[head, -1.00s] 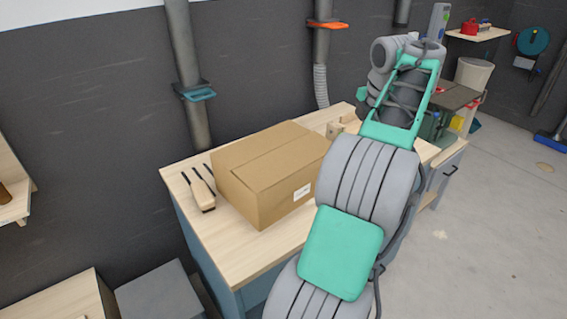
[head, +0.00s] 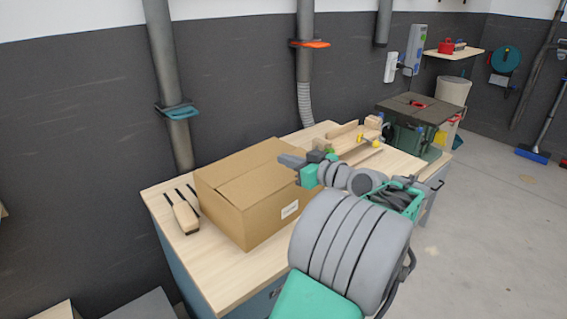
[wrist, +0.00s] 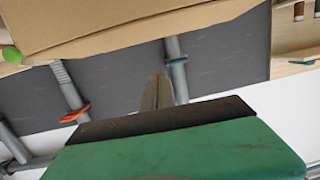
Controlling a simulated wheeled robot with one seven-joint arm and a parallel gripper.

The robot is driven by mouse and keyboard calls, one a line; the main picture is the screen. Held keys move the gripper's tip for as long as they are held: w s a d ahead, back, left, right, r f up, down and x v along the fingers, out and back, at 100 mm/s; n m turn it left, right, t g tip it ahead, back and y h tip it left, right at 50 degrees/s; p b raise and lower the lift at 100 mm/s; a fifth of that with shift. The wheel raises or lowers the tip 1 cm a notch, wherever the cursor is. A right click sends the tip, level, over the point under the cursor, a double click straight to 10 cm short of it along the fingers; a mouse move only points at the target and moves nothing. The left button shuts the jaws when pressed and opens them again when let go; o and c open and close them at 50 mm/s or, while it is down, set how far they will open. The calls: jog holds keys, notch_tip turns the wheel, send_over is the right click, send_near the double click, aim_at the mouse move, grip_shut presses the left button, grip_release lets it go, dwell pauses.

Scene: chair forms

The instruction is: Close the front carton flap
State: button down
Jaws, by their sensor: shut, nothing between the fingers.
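The brown cardboard carton (head: 268,217) stands on the workbench, a white label on its right-facing side. Its top flaps (head: 250,187) look flat or nearly flat, with a seam running across; I cannot tell whether the front one lies fully down. My gripper (head: 282,160) is just over the carton's right end in the head view, pointing left, its fingers together and empty. In the wrist view the shut fingers (wrist: 157,92) point past a broad cardboard face (wrist: 120,25), apart from it in the picture. The gripper and arm hide part of the carton's right end.
Wooden pieces (head: 355,145) lie behind my forearm, and a green table machine (head: 415,120) stands farther right. Pipes rise along the dark wall behind.

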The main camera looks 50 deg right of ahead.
jog(key=p, duration=0.2)
send_over(269, 172)
jog(key=shift+a+f, duration=0.1)
jog(key=shift+f, duration=0.45)
notch_tip(269, 172, down, 3)
jog(key=shift+f, duration=0.1)
jog(key=shift+w+f, duration=0.1)
jog(key=shift+f, duration=0.45)
jog(key=shift+f, duration=0.1)
